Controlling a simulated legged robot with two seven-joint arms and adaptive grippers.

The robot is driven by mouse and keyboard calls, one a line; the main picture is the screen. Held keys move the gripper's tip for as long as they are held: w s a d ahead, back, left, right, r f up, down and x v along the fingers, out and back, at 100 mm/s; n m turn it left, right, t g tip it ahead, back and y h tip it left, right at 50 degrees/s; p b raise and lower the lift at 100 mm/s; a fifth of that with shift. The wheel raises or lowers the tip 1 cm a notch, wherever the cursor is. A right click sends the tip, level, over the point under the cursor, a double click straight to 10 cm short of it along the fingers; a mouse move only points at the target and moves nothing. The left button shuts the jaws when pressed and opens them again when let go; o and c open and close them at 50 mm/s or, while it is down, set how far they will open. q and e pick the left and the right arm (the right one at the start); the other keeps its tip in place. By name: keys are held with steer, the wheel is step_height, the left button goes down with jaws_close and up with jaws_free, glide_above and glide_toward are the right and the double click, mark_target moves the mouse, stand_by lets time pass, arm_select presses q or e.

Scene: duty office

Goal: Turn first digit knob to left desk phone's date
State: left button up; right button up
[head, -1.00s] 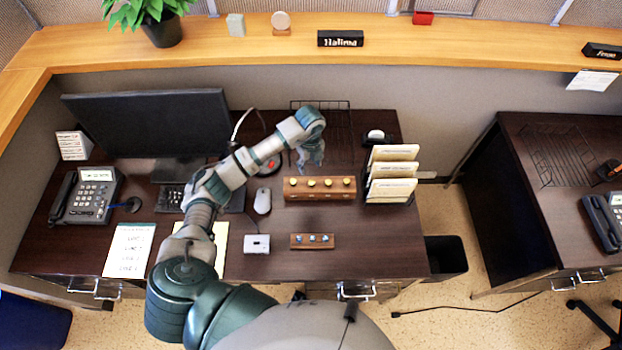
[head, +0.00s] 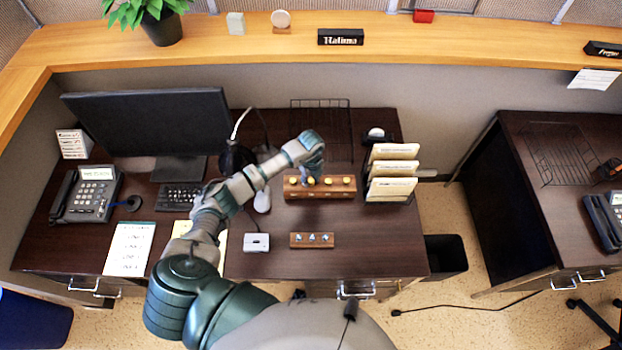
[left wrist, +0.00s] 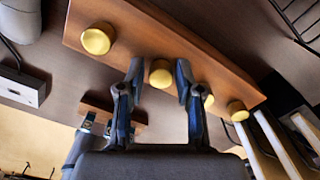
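A wooden block (head: 335,190) with a row of several gold knobs lies on the left desk, and it also shows in the left wrist view (left wrist: 150,35). The leftmost knob (left wrist: 97,38) is clear of my fingers. My left gripper (head: 311,180) is over the block's left half, fingers pointing down. In the left wrist view its fingers (left wrist: 160,70) are apart, with the second knob from the left (left wrist: 160,75) showing between them; I cannot tell if they touch it. The left desk phone (head: 88,198) has a lit display (head: 97,173), too small to read. My right gripper is out of view.
A small wooden block with switches (head: 312,240) and a white box (head: 256,243) lie in front. A file holder (head: 392,172) stands right of the knob block. The front right desktop is clear.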

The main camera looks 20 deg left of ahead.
arm_select(q)
steer(key=shift+d, duration=0.1)
jaws_close()
steer(key=shift+m, duration=0.3)
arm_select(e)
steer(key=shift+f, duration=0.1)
arm_select(q)
steer(key=m+b, duration=0.1)
steer(key=m, duration=0.4)
steer(key=shift+f+b, duration=0.1)
steer(key=shift+b, duration=0.25)
steer(key=m+b, duration=0.2)
steer(key=m, duration=0.3)
steer(key=shift+m, duration=0.4)
steer(key=m+b, duration=0.2)
steer(key=m, duration=0.3)
steer(key=m+b, duration=0.2)
steer(key=m, duration=0.3)
steer(key=shift+b, duration=0.3)
steer(key=shift+m+b, duration=0.45)
steer(key=shift+m, duration=0.95)
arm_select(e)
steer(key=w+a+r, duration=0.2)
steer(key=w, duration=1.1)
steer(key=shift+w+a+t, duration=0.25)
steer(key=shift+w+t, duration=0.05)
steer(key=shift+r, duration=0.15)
